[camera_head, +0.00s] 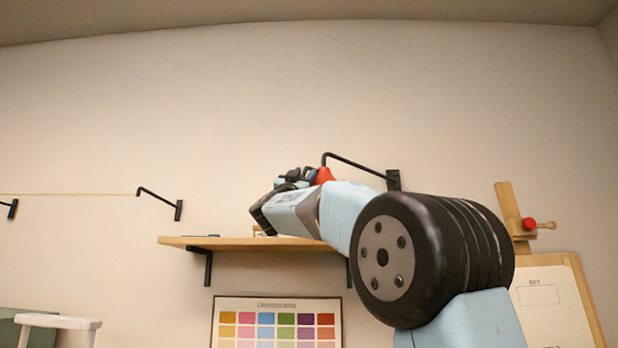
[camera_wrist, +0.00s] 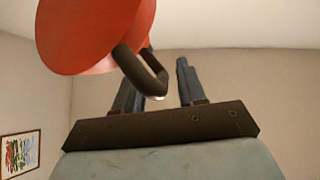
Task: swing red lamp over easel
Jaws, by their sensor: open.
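The red lamp (camera_head: 324,175) hangs from a black wall arm (camera_head: 360,167), partly hidden behind my arm. In the wrist view its red shade (camera_wrist: 95,32) fills the upper left, and a dark curved handle (camera_wrist: 150,72) sticks out from it. My gripper (camera_head: 292,176) is close to the lamp; in the wrist view my gripper (camera_wrist: 157,78) is open. The handle overlaps the left finger and reaches into the gap in the picture; I cannot tell whether it lies between the fingers. The easel (camera_head: 509,205) with a pale board (camera_head: 550,305) stands at the right, away from the lamp.
A wooden shelf (camera_head: 190,241) on black brackets is below my gripper. A colour chart (camera_head: 277,305) hangs under it. Another black wall hook (camera_head: 160,199) is to the left, and a white stool (camera_head: 57,321) is at lower left. A red knob (camera_head: 529,223) is on the easel.

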